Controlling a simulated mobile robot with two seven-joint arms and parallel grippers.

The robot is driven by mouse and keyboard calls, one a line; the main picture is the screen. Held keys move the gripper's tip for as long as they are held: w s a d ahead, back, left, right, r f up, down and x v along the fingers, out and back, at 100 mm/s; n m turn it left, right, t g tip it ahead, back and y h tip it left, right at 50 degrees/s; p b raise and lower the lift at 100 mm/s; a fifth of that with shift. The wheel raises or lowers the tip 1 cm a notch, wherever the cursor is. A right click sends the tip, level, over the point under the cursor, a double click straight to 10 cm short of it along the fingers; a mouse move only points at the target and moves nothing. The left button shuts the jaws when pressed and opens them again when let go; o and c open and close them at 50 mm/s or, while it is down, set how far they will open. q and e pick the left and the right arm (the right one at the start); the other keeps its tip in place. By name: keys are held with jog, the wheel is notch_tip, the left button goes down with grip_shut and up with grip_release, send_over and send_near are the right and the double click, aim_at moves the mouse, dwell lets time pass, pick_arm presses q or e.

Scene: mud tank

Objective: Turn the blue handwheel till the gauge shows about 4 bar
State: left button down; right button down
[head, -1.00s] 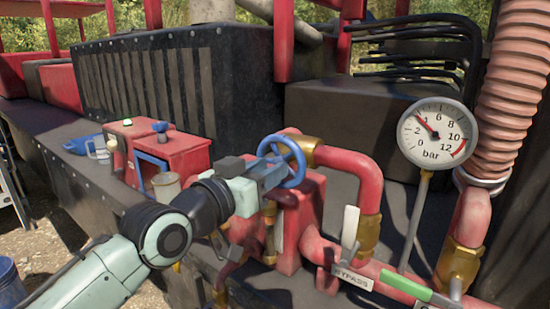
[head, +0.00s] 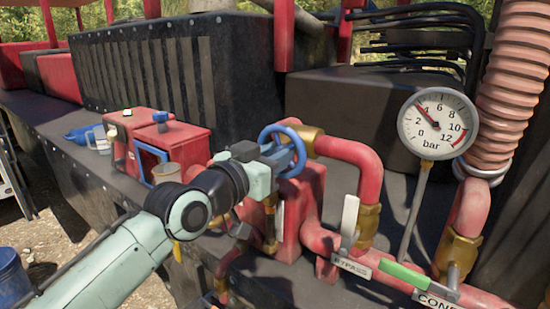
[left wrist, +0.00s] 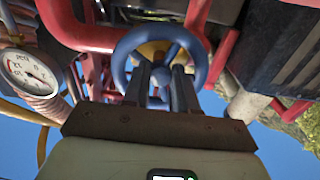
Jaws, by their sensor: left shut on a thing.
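The blue handwheel (head: 297,139) sits on a brass fitting of the red pipework in the middle of the head view. My left gripper (head: 283,158) is shut on its rim from the left. In the left wrist view the wheel (left wrist: 123,50) fills the top middle, with both fingers (left wrist: 163,88) at its near rim. The round white gauge (head: 437,135) stands right of the wheel on a thin stem. Its red needle points up-left, close to the 4 mark; the exact value is hard to read. My right gripper is not in view.
A red pipe (head: 350,152) bends down right of the wheel. A white lever (head: 349,220), a bypass label (head: 351,267) and a green-handled lever (head: 404,276) are below. A ribbed hose (head: 510,80) rises at right.

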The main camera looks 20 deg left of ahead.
pick_arm(q)
jog(key=shift+m, duration=0.4)
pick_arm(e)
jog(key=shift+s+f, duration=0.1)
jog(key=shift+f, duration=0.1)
pick_arm(q)
jog(key=c, duration=1.2)
grip_release()
jog(key=shift+s, duration=0.1)
